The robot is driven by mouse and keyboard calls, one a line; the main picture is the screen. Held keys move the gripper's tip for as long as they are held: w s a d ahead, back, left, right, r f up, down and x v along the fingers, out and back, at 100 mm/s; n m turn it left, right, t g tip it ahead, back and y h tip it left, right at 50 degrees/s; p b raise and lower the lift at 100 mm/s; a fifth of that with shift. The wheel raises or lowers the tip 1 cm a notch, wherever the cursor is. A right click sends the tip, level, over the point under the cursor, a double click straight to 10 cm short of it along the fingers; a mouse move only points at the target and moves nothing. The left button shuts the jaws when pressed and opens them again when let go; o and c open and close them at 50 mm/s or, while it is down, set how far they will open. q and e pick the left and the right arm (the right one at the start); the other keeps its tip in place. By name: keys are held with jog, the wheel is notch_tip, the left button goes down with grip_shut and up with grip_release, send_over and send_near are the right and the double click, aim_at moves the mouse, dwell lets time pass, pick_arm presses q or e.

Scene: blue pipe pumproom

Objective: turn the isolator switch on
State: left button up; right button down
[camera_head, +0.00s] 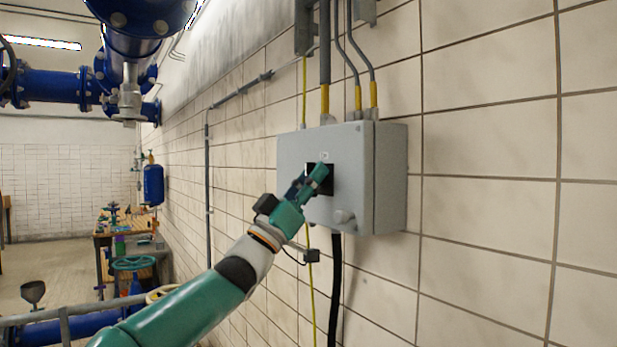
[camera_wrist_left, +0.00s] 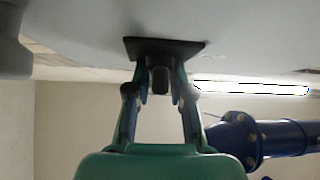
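The isolator switch is a black square plate (camera_head: 327,188) with a dark handle, on the front of a grey wall box (camera_head: 354,165). In the left wrist view the plate (camera_wrist_left: 187,47) is at the top middle and the handle (camera_wrist_left: 160,79) stands out from it. My left gripper (camera_head: 317,178) is at the switch in the head view and covers much of it. In the left wrist view the fingers of the left gripper (camera_wrist_left: 161,86) close in on both sides of the handle. The handle's angle is hard to read. My right gripper is not in view.
Conduits (camera_head: 325,60) enter the box from above, and a black cable (camera_head: 335,290) hangs below. Blue pipes (camera_head: 60,87) and a cluttered workbench (camera_head: 130,235) are at the left. The tiled wall right of the box is bare.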

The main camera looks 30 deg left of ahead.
pick_arm(q)
grip_shut()
jog(key=shift+a+r+m+h, duration=0.1)
jog(key=shift+m+h, duration=0.6)
jog(key=shift+m+g+h, duration=0.6)
jog(key=shift+m+h, duration=0.3)
jog(key=shift+o, duration=2.4)
grip_release()
jog(key=shift+f, duration=0.2)
